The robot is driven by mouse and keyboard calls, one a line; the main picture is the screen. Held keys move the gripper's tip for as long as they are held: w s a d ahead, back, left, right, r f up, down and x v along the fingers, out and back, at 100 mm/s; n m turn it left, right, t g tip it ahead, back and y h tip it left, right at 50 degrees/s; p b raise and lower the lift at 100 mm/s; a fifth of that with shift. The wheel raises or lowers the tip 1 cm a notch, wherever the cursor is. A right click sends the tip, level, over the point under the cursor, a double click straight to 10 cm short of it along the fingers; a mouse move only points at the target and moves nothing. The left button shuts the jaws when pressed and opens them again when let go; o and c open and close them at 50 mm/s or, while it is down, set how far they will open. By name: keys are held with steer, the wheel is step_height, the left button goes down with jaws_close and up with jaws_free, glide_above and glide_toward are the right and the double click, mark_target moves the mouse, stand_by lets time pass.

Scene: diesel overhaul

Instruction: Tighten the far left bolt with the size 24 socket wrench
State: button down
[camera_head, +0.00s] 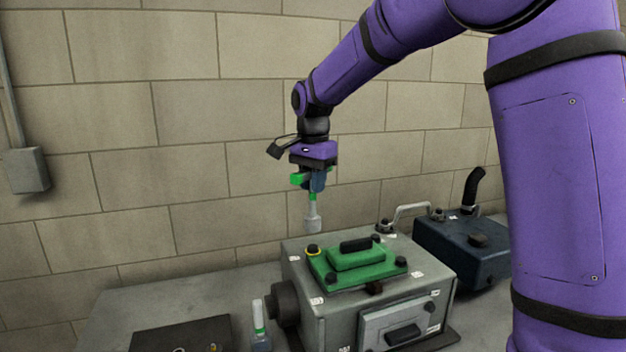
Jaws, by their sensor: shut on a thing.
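My gripper (313,182) is shut on a socket wrench (312,218) with a green band and a pale grey socket end. The wrench hangs upright, socket down, in the air above the engine block. The grey engine block (300,275) carries a green cover (336,280) with black bolts near its corners. Another bolt (401,262) is at the right corner. The size mark on the wrench is not legible.
A dark tray (170,336) lies at the front left. A dark blue unit (450,246) with a black hose stands at the right. The bench (140,303) is bare at the back left.

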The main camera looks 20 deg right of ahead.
steer(key=n, duration=0.2)
steer(key=f+n, duration=0.1)
steer(key=n, duration=0.2)
steer(key=shift+f, duration=1.45)
